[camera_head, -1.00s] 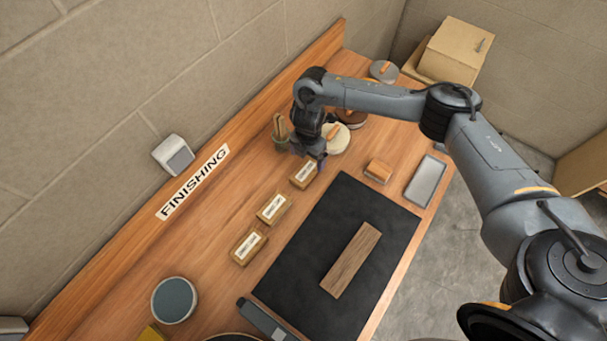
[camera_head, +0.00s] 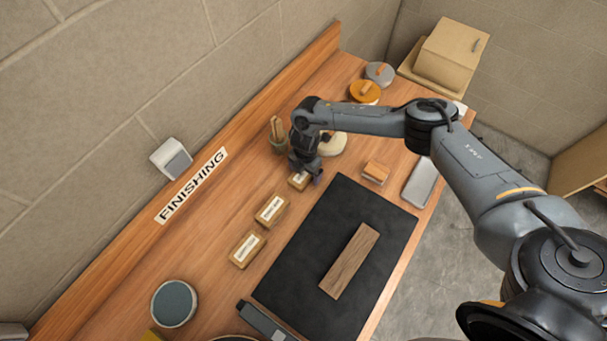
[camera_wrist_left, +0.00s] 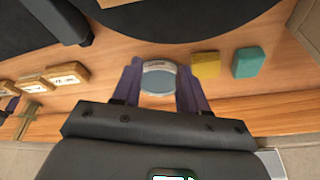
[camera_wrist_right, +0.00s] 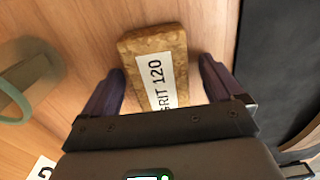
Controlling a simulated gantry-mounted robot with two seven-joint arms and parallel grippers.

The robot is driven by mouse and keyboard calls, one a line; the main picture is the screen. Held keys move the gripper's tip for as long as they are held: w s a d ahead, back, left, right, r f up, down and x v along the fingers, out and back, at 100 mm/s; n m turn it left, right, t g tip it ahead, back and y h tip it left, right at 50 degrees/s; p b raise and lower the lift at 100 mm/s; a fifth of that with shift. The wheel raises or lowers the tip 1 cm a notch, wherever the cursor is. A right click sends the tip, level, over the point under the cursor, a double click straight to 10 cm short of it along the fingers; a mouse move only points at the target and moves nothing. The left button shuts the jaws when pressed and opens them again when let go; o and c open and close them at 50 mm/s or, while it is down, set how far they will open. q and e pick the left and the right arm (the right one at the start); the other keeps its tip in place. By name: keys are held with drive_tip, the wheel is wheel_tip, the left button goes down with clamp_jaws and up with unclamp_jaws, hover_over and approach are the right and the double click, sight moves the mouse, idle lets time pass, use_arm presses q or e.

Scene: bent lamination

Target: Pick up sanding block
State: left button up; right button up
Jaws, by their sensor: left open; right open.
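Three cork-coloured sanding blocks with white labels lie in a row on the wooden bench: a near one (camera_head: 247,249), a middle one (camera_head: 271,209) and a far one (camera_head: 299,181). My right gripper (camera_head: 306,176) is open above the far block and partly hides it. In the right wrist view this block (camera_wrist_right: 157,62) reads GRIT 120 and lies between the spread fingers (camera_wrist_right: 160,75), with nothing gripped. My left gripper (camera_wrist_left: 159,70) is open and empty, with a round blue-grey lidded tin (camera_wrist_left: 159,80) seen between its fingers. The left gripper is outside the head view.
A black mat (camera_head: 315,290) with a wooden strip (camera_head: 350,260) lies right of the blocks. A cup of sticks (camera_head: 278,138) and a pale round pad (camera_head: 333,145) stand close to the right gripper. A wooden-topped block (camera_head: 376,171) lies beyond the mat.

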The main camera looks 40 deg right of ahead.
use_arm(q)
drive_tip(key=shift+d, duration=0.15)
use_arm(e)
drive_tip(key=c, duration=1)
drive_tip(key=shift+c, duration=0.2)
drive_tip(key=shift+r, duration=0.1)
drive_tip(key=shift+r, duration=0.4)
use_arm(q)
drive_tip(key=shift+f, duration=0.15)
use_arm(e)
drive_tip(key=r, duration=0.3)
drive_tip(key=shift+d+r, duration=0.2)
use_arm(q)
drive_tip(key=shift+f+b, duration=0.75)
drive_tip(key=shift+b, duration=0.25)
use_arm(e)
drive_tip(key=d+r, duration=0.2)
drive_tip(key=d, duration=0.1)
drive_tip(key=s+d+r, duration=0.1)
drive_tip(key=d+r, duration=0.1)
drive_tip(key=d, duration=0.2)
drive_tip(key=d+r, duration=0.2)
drive_tip(key=d, duration=0.2)
drive_tip(key=shift+s+d+r, duration=0.1)
drive_tip(key=shift+s+r, duration=0.05)
drive_tip(key=shift+r, duration=0.2)
